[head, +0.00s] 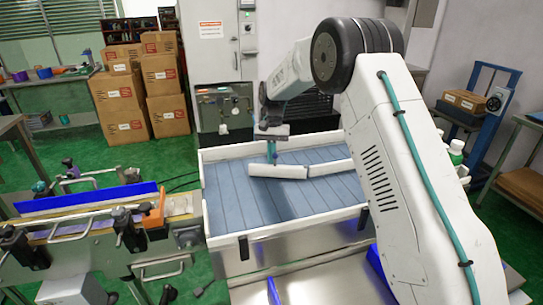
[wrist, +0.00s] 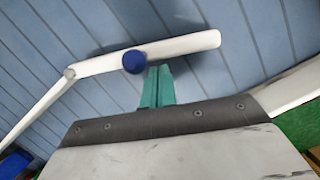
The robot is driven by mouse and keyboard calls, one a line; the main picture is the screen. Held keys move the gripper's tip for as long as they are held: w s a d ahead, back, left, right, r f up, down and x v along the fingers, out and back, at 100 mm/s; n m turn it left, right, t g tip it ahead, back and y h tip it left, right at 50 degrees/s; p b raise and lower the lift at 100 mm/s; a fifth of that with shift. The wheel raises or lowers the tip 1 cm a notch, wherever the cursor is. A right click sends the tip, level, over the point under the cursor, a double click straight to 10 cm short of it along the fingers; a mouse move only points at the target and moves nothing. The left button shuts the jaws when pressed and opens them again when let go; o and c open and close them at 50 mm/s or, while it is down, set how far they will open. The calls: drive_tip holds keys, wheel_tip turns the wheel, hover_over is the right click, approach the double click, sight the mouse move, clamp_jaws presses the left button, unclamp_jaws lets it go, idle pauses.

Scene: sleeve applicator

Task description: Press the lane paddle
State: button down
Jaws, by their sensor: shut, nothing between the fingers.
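The lane paddle (head: 278,172) is a white bar lying across the blue-grey slatted bed (head: 235,205). It is jointed to a second white bar (head: 331,167). In the wrist view, the paddle (wrist: 185,47) carries a round dark blue knob (wrist: 134,61) near its middle. My gripper (head: 272,155) points down over the paddle, its teal fingers together and empty. In the wrist view, the fingertips (wrist: 159,72) are just beside the knob and at the bar's edge. I cannot tell whether they touch either.
White walls (head: 285,233) surround the bed. A conveyor with a blue guide rail (head: 87,198) and black clamps stands at the left. Stacked cardboard boxes (head: 163,90) stand behind, and a blue cart (head: 480,100) is at the right. The bed's left part is clear.

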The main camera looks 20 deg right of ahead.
drive_tip(key=shift+s+a+n+h, duration=0.15)
drive_tip(key=shift+s+a+n, duration=0.2)
drive_tip(key=shift+s+n, duration=0.25)
drive_tip(key=shift+s+a+n+h, duration=0.15)
drive_tip(key=shift+s+a+n, duration=0.15)
drive_tip(key=shift+s+n, duration=0.25)
drive_tip(key=shift+s+a+n, duration=0.25)
drive_tip(key=shift+s+n, duration=0.35)
drive_tip(key=shift+n, duration=0.05)
drive_tip(key=shift+s+a+n, duration=0.2)
drive_tip(key=shift+s+n, duration=0.35)
drive_tip(key=shift+n, duration=0.05)
drive_tip(key=shift+s+a+n+h, duration=0.1)
drive_tip(key=shift+s+n+h, duration=0.4)
drive_tip(key=shift+s+n, duration=0.6)
drive_tip(key=shift+s+n+h, duration=0.3)
drive_tip(key=shift+s+n, duration=0.8)
drive_tip(key=shift+s, duration=0.05)
drive_tip(key=v, duration=0.7)
drive_tip(key=shift+r, duration=0.4)
